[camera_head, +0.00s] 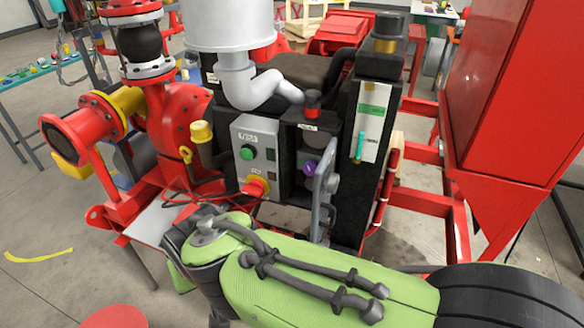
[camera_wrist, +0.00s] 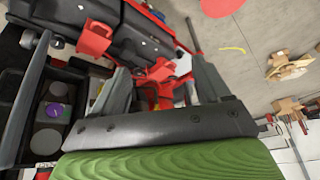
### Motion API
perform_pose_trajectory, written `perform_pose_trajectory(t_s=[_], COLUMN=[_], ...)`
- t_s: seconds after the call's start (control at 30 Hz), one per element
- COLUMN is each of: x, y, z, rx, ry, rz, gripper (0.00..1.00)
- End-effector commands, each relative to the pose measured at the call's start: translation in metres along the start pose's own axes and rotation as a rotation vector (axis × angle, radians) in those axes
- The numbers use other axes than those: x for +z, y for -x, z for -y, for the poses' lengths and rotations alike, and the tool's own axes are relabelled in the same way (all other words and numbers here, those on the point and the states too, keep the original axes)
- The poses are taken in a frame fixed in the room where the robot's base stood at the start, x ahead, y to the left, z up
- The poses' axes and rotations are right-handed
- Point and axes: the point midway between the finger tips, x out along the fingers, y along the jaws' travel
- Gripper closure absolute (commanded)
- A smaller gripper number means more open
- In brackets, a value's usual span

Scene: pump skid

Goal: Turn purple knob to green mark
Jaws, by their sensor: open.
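The purple knob (camera_head: 310,169) sits on the dark front panel, right of the grey control box, in the head view. A grey metal handle stands close to its right. In the wrist view the purple knob (camera_wrist: 54,110) shows at the left, between pale grey discs, outside the fingers. I cannot make out a green mark by the knob. My gripper (camera_wrist: 158,82) is open, its two dark fingers spread wide with nothing held. It is apart from the knob and points elsewhere, toward red parts and the floor. In the head view my green arm crosses the foreground.
The grey control box (camera_head: 258,150) carries a green button (camera_head: 247,153) and a red knob (camera_head: 256,187) on yellow. A grey bent handle (camera_head: 322,195) is an obstacle beside the purple knob. Red pipework (camera_head: 90,130) stands left, a red cabinet (camera_head: 515,100) right.

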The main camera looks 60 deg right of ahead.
Motion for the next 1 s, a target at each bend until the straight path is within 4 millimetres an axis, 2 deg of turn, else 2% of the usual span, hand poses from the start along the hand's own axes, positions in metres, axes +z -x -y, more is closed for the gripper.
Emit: perform_pose_trajectory(t_s=[0.17, 0.37, 0.47, 0.6, 0.7, 0.8, 0.9, 1.0], x=[-0.023, -0.046, -0.059, -0.076, -0.088, -0.099, -0.106, -0.108], y=[-0.017, -0.039, -0.049, -0.056, -0.055, -0.055, -0.059, -0.065], z=[-0.024, -0.066, -0.098, -0.158, -0.196, -0.222, -0.235, -0.239], rx=[0.119, 0.308, 0.444, 0.678, 0.806, 0.871, 0.878, 0.865], ry=[-0.183, -0.402, -0.516, -0.634, -0.639, -0.587, -0.524, -0.484], rz=[0.002, -0.04, -0.095, -0.243, -0.375, -0.491, -0.56, -0.589], gripper=[0.24, 0.24, 0.24, 0.24, 0.24, 0.24, 0.24, 0.24])
